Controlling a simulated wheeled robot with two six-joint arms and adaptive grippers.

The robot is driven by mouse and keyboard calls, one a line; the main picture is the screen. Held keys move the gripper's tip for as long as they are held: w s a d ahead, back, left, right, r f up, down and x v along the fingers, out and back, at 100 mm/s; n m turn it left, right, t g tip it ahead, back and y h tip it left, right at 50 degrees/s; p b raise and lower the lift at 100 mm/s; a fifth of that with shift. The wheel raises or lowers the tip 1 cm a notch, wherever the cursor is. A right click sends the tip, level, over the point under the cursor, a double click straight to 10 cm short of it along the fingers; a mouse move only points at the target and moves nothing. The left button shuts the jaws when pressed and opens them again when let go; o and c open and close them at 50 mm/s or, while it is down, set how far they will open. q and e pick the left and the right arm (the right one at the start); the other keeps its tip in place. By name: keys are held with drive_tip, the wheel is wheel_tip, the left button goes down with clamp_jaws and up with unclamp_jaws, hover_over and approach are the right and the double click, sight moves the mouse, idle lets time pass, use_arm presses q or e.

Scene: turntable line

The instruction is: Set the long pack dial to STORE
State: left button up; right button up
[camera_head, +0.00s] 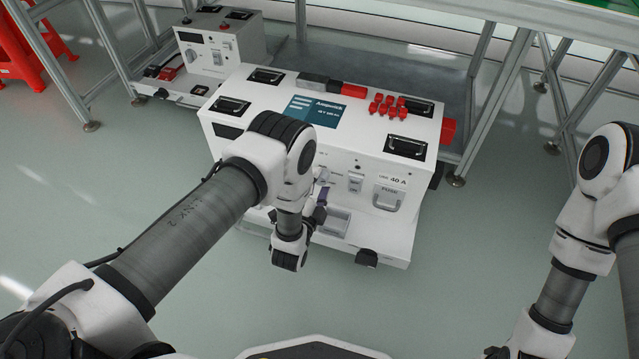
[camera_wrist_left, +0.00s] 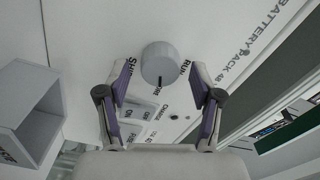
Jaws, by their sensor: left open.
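In the left wrist view the dial (camera_wrist_left: 159,62) is a round pale knob on the white panel. Its dark pointer line is at its lower edge, towards a partly hidden label ending in "RE". SHIP is to its left and RUN to its right. My left gripper (camera_head: 319,203) is open, its fingertips (camera_wrist_left: 160,72) on either side of the dial with gaps visible. My right gripper is out of view.
The pack has black top handles (camera_head: 405,147) and red plugs (camera_head: 388,105). A smaller white pack (camera_head: 222,45) stands behind left. Metal table legs (camera_head: 493,100) stand behind. The floor (camera_head: 470,250) to the right is clear.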

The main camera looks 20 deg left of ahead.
use_arm(q)
drive_tip(key=shift+s, duration=0.1)
drive_tip(key=s, duration=0.7)
drive_tip(key=shift+s, duration=0.2)
drive_tip(key=shift+w+a, duration=0.1)
